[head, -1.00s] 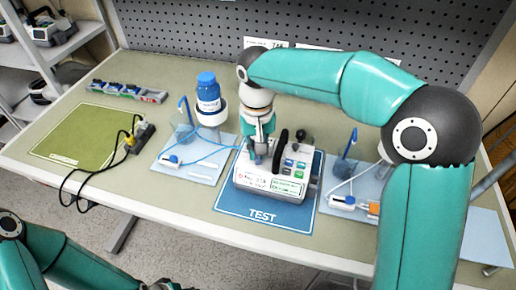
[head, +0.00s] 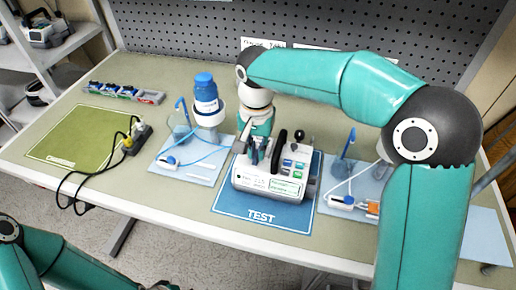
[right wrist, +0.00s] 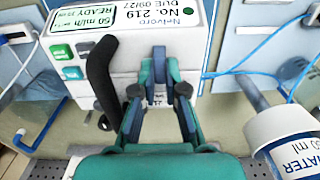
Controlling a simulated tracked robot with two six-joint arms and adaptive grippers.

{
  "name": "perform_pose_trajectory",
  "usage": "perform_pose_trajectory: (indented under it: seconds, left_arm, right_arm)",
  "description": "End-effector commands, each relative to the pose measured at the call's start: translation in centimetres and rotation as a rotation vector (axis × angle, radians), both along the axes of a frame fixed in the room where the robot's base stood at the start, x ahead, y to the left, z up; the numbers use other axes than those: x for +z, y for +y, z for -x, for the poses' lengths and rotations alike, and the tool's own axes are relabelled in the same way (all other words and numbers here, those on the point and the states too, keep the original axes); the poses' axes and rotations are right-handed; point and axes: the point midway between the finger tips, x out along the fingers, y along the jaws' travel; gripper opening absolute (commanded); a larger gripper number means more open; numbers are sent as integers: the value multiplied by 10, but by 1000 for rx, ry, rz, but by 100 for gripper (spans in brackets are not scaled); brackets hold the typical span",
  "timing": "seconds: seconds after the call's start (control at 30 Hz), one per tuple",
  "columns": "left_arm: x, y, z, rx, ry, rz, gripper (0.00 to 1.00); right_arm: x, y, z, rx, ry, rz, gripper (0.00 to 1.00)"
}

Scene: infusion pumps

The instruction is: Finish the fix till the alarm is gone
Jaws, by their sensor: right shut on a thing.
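The white pump (head: 271,178), labelled No. 219, stands on the blue TEST mat (head: 262,217). It has a black handle (head: 279,150), also in the right wrist view (right wrist: 102,80). Its display (right wrist: 75,17) shows 50 ml/h and READY on green. A dark green dot shows on its label. My right gripper (head: 251,158) is at the pump's back left, beside the handle. In the right wrist view its fingers (right wrist: 160,88) are closed on a small part there, largely hidden between the pads. My left gripper (head: 166,286) is barely visible at the bottom edge.
A blue-capped bottle (head: 206,95) stands in a white holder left of the pump, with blue tubing (head: 205,150) near it. Another tubing set (head: 343,200) lies right. A power strip (head: 138,138) with black cables sits by the green mat (head: 70,140). A tray (head: 125,93) is behind.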

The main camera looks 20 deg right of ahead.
Motion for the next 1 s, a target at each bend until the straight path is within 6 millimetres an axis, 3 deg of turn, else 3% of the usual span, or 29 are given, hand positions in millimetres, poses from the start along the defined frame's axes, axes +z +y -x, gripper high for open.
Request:
perform_pose_trajectory:
  seconds: [0.17, 0.2, 0.23, 0.63, 0.77, 1.0]
  left_arm:
    - [0, 0, 0, 0, 0, 0, 40]
    - [0, 0, 0, 0, 0, 0, 40]
    - [0, 0, 0, 0, 0, 0, 40]
    - [1, 0, 0, 0, 0, 0, 40]
    - [1, 0, 0, 0, 0, 0, 40]
    - [1, 0, 0, 0, 0, 0, 40]
  right_arm:
    - [0, -1, 0, 0, 1, 2, 0]
    - [0, 0, 0, 0, 1, 2, 18]
    - [0, 0, 0, 0, 1, 1, 22]
    - [5, 0, 0, 1, -1, 0, 22]
    - [19, 0, -1, 1, -3, 0, 22]
    - [66, 0, 0, 1, -4, -2, 22]
